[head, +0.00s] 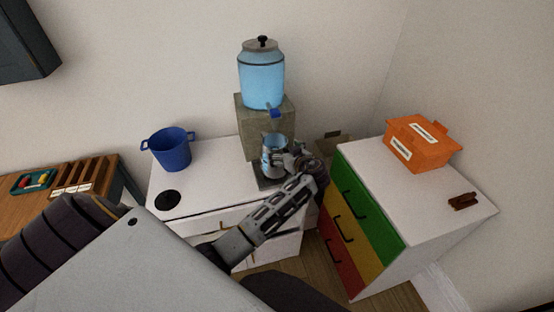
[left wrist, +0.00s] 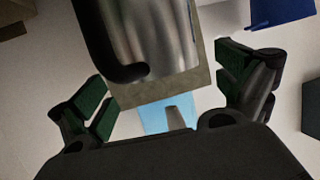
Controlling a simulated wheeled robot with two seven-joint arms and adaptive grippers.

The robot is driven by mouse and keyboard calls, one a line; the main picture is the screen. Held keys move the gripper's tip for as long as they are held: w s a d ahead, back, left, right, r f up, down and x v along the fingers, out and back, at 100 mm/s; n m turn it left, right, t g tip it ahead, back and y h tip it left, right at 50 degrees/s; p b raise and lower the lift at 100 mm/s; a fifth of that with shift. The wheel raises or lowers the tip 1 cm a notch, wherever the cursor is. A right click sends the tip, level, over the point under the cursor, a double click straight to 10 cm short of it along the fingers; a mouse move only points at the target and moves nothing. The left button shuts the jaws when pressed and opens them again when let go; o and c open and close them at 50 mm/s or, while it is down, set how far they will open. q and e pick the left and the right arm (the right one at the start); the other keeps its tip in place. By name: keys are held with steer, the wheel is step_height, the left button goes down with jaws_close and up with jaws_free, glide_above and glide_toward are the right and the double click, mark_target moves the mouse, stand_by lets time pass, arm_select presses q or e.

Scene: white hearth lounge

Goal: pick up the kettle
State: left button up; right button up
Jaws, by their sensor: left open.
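The kettle (head: 273,148) is a shiny metal vessel standing under the blue tap of the water dispenser on the white cabinet. In the left wrist view, its metal body (left wrist: 155,40) and black handle (left wrist: 95,40) show close up, between and beyond the fingers. My left gripper (head: 296,163) is at the kettle's right side and hides part of it. In the left wrist view, the gripper (left wrist: 165,78) has its green-padded fingers spread apart. Whether a finger touches the kettle is not clear. My right gripper is not in view.
The water dispenser (head: 262,78) rises on a stone stand (head: 255,115) behind the kettle. A blue pot (head: 170,150) stands on the white cabinet (head: 215,183), left. At right, a drawer unit (head: 372,175) carries an orange box (head: 418,145) and a small brown object (head: 463,201).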

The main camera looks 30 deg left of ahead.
mark_target(281, 149)
arm_select(q)
steer(key=p+x, duration=0.1)
steer(key=x, duration=0.1)
steer(key=shift+w+a, duration=0.25)
steer(key=shift+a, duration=0.05)
steer(key=shift+w+a+f, duration=0.3)
steer(key=shift+a+f, duration=0.05)
steer(key=shift+a, duration=0.25)
steer(key=c, duration=1.8)
steer(key=shift+r, duration=0.25)
steer(key=shift+c, duration=0.5)
steer(key=shift+w+f, duration=0.1)
